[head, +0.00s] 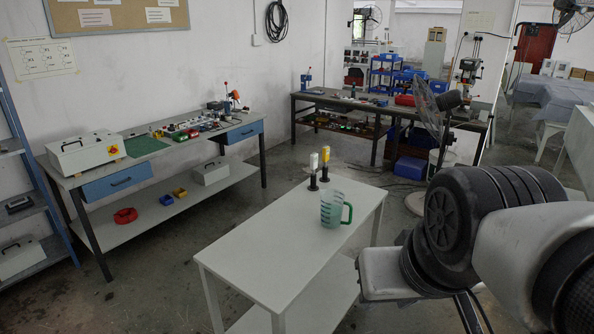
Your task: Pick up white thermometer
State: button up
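The white thermometer (313,161) stands upright in a small dark holder near the far end of the white table (270,245). A yellow thermometer (326,158) stands upright in a similar dark holder just to its right and slightly behind. A clear measuring jug (331,210) with green markings and a green handle stands on the table in front of the thermometers. My arm fills the lower right of the head view, to the right of the table and apart from the thermometers. My gripper's fingers do not show.
The near part of the white table is bare. A workbench (140,165) with tools stands along the left wall, and another bench (365,104) stands at the back. A black fan (432,110) stands behind the table on the right. Floor shows between table and benches.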

aim_at(314, 157)
jog(key=i+j+u, duration=0.1)
jog(key=j+u, duration=0.15)
jog(key=j, duration=0.2)
jog(key=i+j+u, duration=0.2)
jog(key=j, duration=0.2)
jog(key=i+j+u, duration=0.25)
jog(key=j, duration=0.15)
jog(key=i+j+u, duration=0.9)
jog(key=i+j, duration=0.1)
jog(key=i, duration=1.4)
jog(key=i+z, duration=0.4)
jog(key=i+j+z, duration=0.1)
jog(key=i+z, duration=0.25)
jog(key=i+j+z, duration=0.2)
jog(key=i+z, duration=0.2)
jog(key=i+l+z, duration=0.15)
jog(key=z, duration=0.35)
jog(key=i+z, duration=0.7)
jog(key=z, duration=0.25)
jog(key=i+z, duration=0.4)
jog(key=i, duration=0.3)
jog(key=i+j+z, duration=0.35)
jog(key=i, duration=0.35)
jog(key=l, duration=0.1)
